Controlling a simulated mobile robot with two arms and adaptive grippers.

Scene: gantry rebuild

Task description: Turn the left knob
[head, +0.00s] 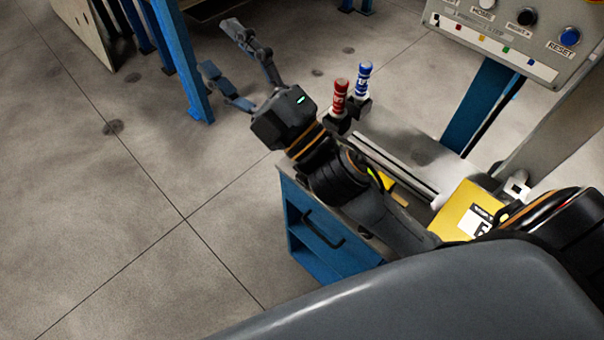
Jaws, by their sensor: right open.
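A grey control panel (500,48) is cut off by the top right edge. On it are a black knob (526,16), a blue button (570,36) labelled RESET, and a pale round control (487,3) above a MODE label, cut by the frame top. No knob clearly identifiable as the left one shows; the panel's upper part is out of view. My right gripper (218,46) is open and empty, with its two fingers spread toward the upper left. It is over the floor, well left of the panel and apart from it. My left gripper is not in view.
A blue cabinet (318,232) with a dark handle stands below my right arm. A red-topped item (339,95) and a blue-topped item (364,78) stand upright near my right gripper's body. A yellow box (462,212) lies at right. Blue posts (186,62) stand upper left. The left floor is clear.

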